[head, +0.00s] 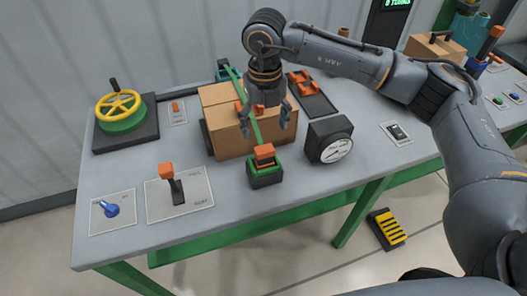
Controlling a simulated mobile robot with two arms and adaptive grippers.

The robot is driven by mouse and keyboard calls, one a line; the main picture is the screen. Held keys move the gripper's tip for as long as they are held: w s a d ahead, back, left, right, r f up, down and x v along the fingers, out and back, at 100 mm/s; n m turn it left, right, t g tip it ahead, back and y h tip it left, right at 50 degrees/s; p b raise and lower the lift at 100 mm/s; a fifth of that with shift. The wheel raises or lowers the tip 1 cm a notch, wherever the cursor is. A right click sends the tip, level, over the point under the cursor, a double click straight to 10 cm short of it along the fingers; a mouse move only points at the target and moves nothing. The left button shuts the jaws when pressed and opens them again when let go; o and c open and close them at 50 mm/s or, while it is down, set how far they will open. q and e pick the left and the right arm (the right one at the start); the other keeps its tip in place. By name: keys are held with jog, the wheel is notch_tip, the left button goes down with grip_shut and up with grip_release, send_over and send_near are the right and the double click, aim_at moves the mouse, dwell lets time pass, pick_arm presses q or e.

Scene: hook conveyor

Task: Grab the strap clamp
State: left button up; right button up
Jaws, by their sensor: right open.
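A green strap (254,128) runs over a cardboard box (228,142) on the grey table. At its front end is an orange strap clamp (264,154) on a small green and black block (266,174). Another orange piece on the strap shows partly at the box top, beside my gripper. My right gripper (265,129) points down over the front of the box, fingers apart and empty, just above and behind the front orange clamp. It hides part of the strap and box. My left gripper is not in view.
A yellow handwheel (118,106) stands at the left. An orange-handled lever (167,172) and a blue knob (112,210) sit at the front left. A round dial gauge (335,150) stands close right of the clamp. A dark tray with orange parts (302,82) lies behind.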

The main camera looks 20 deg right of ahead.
aim_at(264, 149)
notch_tip(264, 149, down, 3)
jog(key=shift+w+f+p, duration=0.1)
jog(key=shift+p, duration=0.2)
notch_tip(264, 149, down, 3)
jog(key=shift+p, duration=0.95)
notch_tip(264, 149, down, 3)
jog(key=shift+w+f+p, duration=0.1)
jog(key=shift+f+p, duration=0.1)
jog(key=shift+p, duration=0.4)
jog(key=shift+f, duration=0.15)
jog(key=c, duration=1.1)
jog(key=shift+c, duration=1.2)
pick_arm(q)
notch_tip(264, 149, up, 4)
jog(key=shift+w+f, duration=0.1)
